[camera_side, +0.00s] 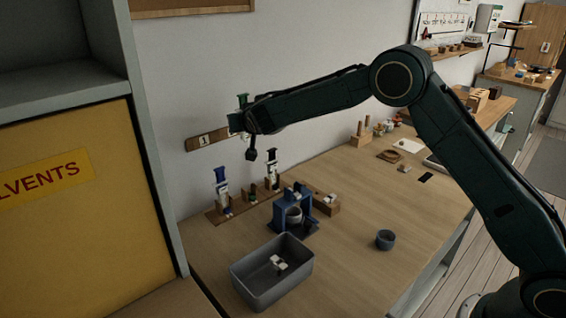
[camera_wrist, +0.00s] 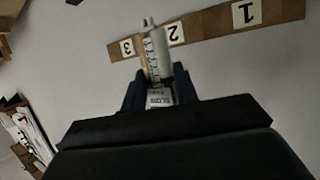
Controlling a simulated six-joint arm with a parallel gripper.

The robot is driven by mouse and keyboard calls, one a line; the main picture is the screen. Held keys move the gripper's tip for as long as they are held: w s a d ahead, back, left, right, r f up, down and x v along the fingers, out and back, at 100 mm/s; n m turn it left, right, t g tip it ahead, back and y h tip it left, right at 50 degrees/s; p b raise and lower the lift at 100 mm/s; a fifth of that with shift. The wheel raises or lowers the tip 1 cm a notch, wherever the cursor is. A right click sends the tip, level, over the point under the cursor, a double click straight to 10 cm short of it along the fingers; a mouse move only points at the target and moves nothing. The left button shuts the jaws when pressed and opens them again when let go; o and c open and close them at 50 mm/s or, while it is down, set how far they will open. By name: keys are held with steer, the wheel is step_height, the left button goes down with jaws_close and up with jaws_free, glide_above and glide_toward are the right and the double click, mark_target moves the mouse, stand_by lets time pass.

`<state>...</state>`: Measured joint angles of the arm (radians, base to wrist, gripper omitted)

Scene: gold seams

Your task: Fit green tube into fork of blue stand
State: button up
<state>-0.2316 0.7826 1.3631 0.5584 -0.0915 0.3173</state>
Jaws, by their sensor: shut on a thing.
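My gripper (camera_side: 238,122) is raised in front of the wall, high above the bench. It is shut on a tube with a green end (camera_side: 242,100). In the wrist view the held tube (camera_wrist: 157,58) is a pale double barrel with dark markings and two small tips, between the dark jaws (camera_wrist: 160,92). The tube is well apart from the stand.
A grey bin (camera_side: 250,287) with white pieces stands in front. A numbered board (camera_wrist: 215,22) is on the wall behind my gripper. A small grey cup (camera_side: 385,240) stands right.

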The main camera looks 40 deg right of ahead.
steer(key=shift+s, duration=0.1)
steer(key=s+d+f, duration=0.2)
steer(key=s+d, duration=0.1)
steer(key=s, duration=1.4)
steer(key=shift+f, duration=0.2)
steer(key=shift+f, duration=0.1)
steer(key=shift+f, duration=2.15)
steer(key=shift+f, duration=1.65)
stand_by(2.1)
